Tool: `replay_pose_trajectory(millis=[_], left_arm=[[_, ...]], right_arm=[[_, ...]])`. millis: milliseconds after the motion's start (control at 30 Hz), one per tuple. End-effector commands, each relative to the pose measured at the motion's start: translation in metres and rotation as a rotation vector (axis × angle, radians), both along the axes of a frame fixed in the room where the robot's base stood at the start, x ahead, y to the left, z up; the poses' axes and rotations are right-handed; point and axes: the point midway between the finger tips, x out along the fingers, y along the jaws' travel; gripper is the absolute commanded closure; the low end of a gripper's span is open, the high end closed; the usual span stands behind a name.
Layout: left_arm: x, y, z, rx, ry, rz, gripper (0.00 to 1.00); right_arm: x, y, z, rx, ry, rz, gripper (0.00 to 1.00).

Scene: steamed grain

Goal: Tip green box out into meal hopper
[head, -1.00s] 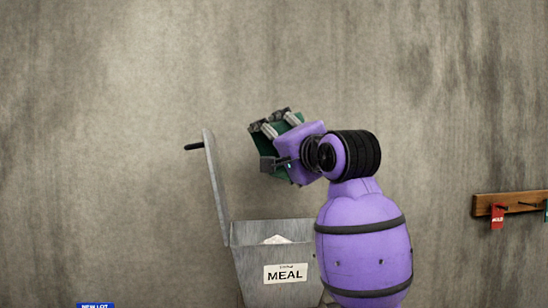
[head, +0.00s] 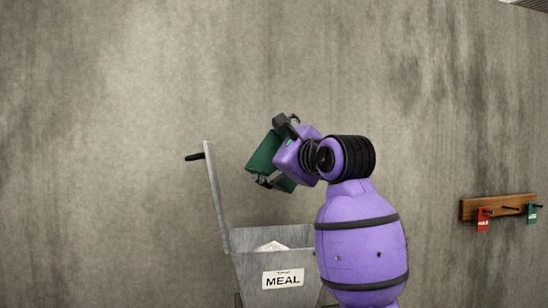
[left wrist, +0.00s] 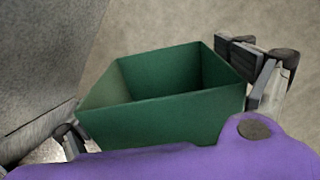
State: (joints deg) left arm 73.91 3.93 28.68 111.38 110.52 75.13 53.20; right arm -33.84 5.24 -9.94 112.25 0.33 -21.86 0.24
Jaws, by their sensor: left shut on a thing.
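The green box (head: 264,157) is tilted in the air above the meal hopper (head: 305,263), in the head view. My left gripper (head: 275,152) is shut on it, with a finger on either side. In the left wrist view the green box (left wrist: 160,118) shows its open mouth, and the inside that I can see looks empty. The grey hopper stands open, its lid (head: 214,190) raised at the left, with a small pale heap (head: 270,246) inside. The "MEAL" label is on its front. My right gripper is not in view.
A wooden rack (head: 500,206) with a red tag (head: 483,220) and a green tag (head: 532,214) hangs on the wall at the right. The lid's dark handle (head: 194,157) sticks out to the left. The wall around the box is bare.

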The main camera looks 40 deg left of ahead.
Motion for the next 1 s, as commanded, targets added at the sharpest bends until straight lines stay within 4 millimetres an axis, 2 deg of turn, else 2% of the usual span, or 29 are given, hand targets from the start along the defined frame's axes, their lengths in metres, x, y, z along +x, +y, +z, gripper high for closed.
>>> replay_pose_trajectory(millis=[133,367,733,833,1000], left_arm=[[-0.001,0.000,0.004,0.071,0.160,0.001,0.69],[0.000,0.000,0.006,0.125,0.289,0.001,0.69],[-0.001,0.000,0.014,0.328,0.774,0.002,0.69],[-0.001,0.000,0.015,0.357,0.841,0.001,0.69],[0.000,0.000,0.015,0.365,0.860,0.001,0.69]], right_arm=[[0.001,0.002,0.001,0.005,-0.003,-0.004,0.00],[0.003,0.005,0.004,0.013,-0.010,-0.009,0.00],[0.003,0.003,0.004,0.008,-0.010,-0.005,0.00],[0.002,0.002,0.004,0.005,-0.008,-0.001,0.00],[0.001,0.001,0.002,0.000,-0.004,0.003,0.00]])
